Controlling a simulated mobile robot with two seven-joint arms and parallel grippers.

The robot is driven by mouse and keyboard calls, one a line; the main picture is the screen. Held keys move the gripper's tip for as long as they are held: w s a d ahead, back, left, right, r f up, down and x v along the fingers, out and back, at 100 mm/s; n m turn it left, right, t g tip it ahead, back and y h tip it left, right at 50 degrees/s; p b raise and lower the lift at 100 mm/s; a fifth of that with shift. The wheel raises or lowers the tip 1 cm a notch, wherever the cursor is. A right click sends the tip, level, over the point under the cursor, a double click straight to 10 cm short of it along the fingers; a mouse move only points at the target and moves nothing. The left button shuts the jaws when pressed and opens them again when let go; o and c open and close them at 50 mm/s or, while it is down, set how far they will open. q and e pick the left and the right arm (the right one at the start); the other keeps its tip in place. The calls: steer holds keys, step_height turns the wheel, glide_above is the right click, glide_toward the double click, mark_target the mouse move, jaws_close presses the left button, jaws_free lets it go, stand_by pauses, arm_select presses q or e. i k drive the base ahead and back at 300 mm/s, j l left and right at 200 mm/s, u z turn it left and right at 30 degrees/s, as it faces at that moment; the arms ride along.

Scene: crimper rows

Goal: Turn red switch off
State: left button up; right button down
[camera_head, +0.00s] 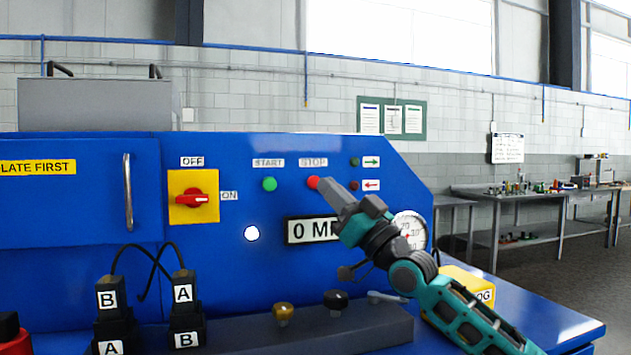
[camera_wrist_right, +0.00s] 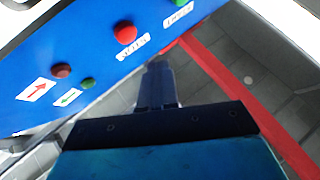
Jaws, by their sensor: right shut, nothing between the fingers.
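The red switch (camera_head: 193,199) is a rotary handle on a yellow plate (camera_head: 207,178) on the blue machine front. Its handle lies roughly level, towards the ON label (camera_head: 229,195) at its right; the OFF label (camera_head: 192,161) is above the plate. My right gripper (camera_head: 328,186) is shut and empty, to the right of the switch and beside the red STOP button (camera_head: 313,182). The wrist view shows its closed fingers (camera_wrist_right: 158,75) below the red button (camera_wrist_right: 125,32); I cannot tell whether they touch the panel. My left gripper is out of view.
A green START button (camera_head: 269,184) sits between the switch and my right gripper. A door handle (camera_head: 128,191) stands out left of the switch. Black A and B connectors (camera_head: 183,289) with cables rise below it. A gauge (camera_head: 409,229) is behind my right arm.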

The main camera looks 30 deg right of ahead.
mark_target(193, 197)
steer(key=k+l, duration=0.2)
steer(key=k, duration=0.3)
steer(key=k+l, duration=0.25)
steer(key=k, duration=0.2)
